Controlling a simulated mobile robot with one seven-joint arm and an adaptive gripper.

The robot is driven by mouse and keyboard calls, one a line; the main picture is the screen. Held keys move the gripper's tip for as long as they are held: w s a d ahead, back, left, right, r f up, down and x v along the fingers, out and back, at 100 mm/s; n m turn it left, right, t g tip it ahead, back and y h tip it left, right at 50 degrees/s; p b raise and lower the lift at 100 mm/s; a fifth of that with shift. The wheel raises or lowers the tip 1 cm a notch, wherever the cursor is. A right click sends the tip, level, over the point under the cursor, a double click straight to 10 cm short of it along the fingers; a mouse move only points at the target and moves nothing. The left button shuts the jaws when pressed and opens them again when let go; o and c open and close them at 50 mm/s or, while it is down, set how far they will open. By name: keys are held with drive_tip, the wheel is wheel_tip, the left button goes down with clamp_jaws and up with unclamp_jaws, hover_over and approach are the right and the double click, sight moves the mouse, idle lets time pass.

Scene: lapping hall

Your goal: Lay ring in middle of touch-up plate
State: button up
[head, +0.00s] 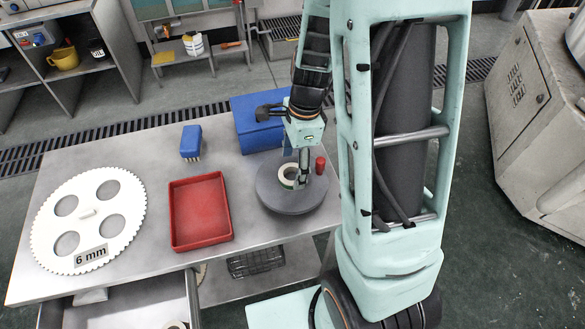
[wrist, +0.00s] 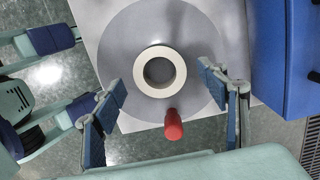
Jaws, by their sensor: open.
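The touch-up plate is a thick grey disc (head: 275,203) on the right part of the metal bench; it also fills the upper middle of the wrist view (wrist: 120,50). The cream ring (wrist: 141,72) lies flat on the plate, close to its middle, with grey showing through its hole. In the head view the ring (head: 283,179) is partly hidden by my gripper (head: 302,172). In the wrist view my gripper (wrist: 160,80) is open, one finger on each side of the ring, with visible gaps between fingers and ring.
A red knob (wrist: 174,125) stands at the plate's edge. A blue box (head: 252,125) is behind the plate. A red tray (head: 201,212), a blue brush (head: 191,141) and a large white toothed disc marked 6 mm (head: 88,205) lie to the left on the bench (head: 155,150).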

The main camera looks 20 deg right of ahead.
wheel_tip(320, 180, up, 10)
drive_tip(key=d, duration=0.1)
drive_tip(key=shift+f+p, duration=0.15)
drive_tip(key=shift+p, duration=0.25)
drive_tip(key=shift+d, duration=0.2)
